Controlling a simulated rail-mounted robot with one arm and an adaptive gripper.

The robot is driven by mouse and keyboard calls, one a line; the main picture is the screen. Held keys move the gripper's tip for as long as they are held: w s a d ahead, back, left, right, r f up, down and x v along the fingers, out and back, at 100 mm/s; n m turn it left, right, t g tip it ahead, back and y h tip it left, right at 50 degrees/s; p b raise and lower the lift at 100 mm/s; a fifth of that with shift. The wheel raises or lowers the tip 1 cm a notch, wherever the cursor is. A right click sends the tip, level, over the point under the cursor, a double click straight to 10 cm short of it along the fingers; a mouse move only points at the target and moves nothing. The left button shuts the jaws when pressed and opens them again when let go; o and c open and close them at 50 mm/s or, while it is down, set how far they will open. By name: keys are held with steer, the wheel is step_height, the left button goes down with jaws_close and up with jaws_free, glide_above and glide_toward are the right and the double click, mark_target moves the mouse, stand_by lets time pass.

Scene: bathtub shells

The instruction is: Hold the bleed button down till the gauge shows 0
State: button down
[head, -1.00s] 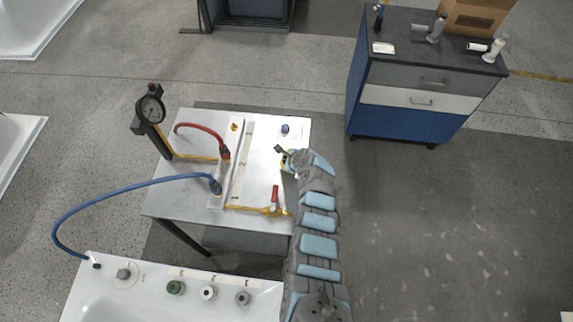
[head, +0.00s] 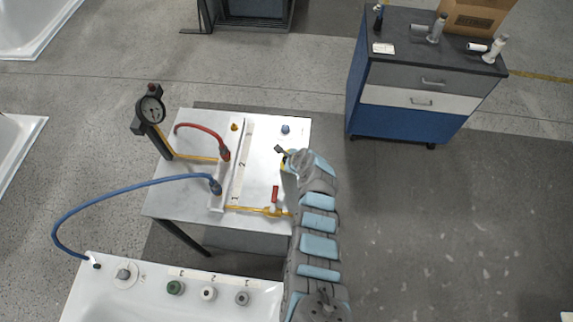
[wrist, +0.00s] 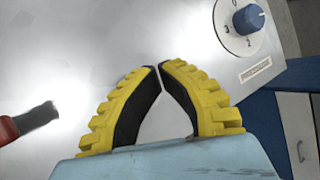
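The gauge (head: 150,108) is a round dial on a black post at the left back of the metal table; its reading is too small to make out. A small red knob (head: 152,88) sits on top of it. A small orange button-like piece (head: 235,127) stands near the table's back edge. I cannot tell which of these is the bleed button. My gripper (head: 281,152) is over the right part of the table, well apart from both. In the wrist view its yellow-and-black fingers (wrist: 160,68) meet at the tips with nothing between them.
A blue dial knob (wrist: 249,18) is at the table's back right corner. A red-handled valve (head: 275,195) is near the front right. Red (head: 203,131) and blue (head: 130,188) hoses arch across the left. A blue cabinet (head: 400,120) stands to the right.

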stand_by(0.8)
steer(key=shift+r+p, duration=0.85)
steer(key=shift+p, duration=0.1)
step_height(320, 180, up, 5)
steer(key=p, duration=0.5)
stand_by(0.4)
